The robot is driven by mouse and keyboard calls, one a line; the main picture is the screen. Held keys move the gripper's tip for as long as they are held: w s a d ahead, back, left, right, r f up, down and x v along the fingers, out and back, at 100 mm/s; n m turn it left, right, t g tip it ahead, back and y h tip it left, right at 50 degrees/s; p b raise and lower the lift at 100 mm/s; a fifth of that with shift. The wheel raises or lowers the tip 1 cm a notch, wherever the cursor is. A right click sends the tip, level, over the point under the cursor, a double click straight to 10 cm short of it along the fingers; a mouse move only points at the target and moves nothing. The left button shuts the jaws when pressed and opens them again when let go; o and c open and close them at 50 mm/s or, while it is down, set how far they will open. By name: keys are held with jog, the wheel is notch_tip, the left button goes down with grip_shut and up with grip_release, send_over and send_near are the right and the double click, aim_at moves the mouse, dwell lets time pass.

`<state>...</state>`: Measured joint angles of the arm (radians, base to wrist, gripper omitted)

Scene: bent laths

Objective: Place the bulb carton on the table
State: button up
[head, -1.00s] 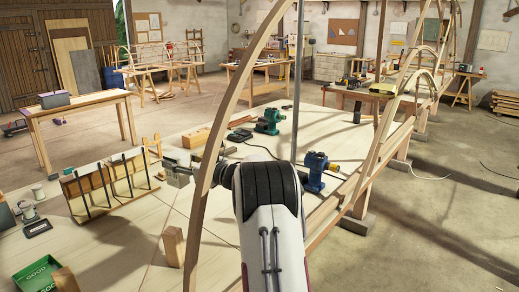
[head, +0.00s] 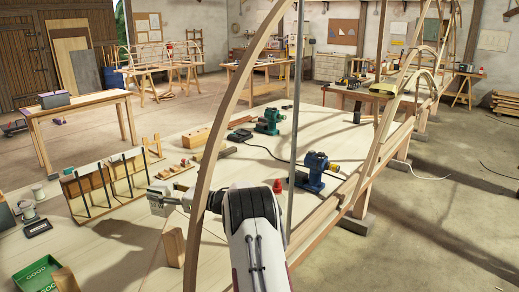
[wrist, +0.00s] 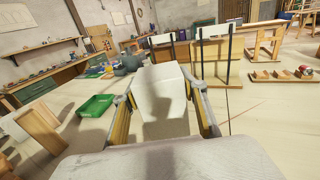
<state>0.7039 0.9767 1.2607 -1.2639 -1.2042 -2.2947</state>
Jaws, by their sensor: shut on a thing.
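The bulb carton (wrist: 163,105) is a plain pale box in the wrist view. It sits between the two fingers of my gripper (wrist: 162,92), which is shut on it. In the head view my gripper (head: 160,199) is left of the tall bent lath, above the pale workbench top (head: 110,250). The carton is hard to tell from the gripper there, and I cannot tell its height above the bench. A smaller wooden table (head: 80,104) stands at the upper left with a grey box on it.
A tall bent lath (head: 205,190) rises in front of my wrist. A clamped board (head: 105,182) stands left of the gripper, and a green tray (head: 38,277) lies at lower left. A wooden block (head: 173,245) stands close by. Bare benchtop shows around the block.

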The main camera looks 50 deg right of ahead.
aim_at(171, 209)
dwell(0.3)
jog(key=shift+f, duration=3.1)
jog(key=shift+f, duration=0.1)
jog(key=shift+f, duration=1.8)
jog(key=shift+f, duration=0.15)
jog(key=o, duration=1.1)
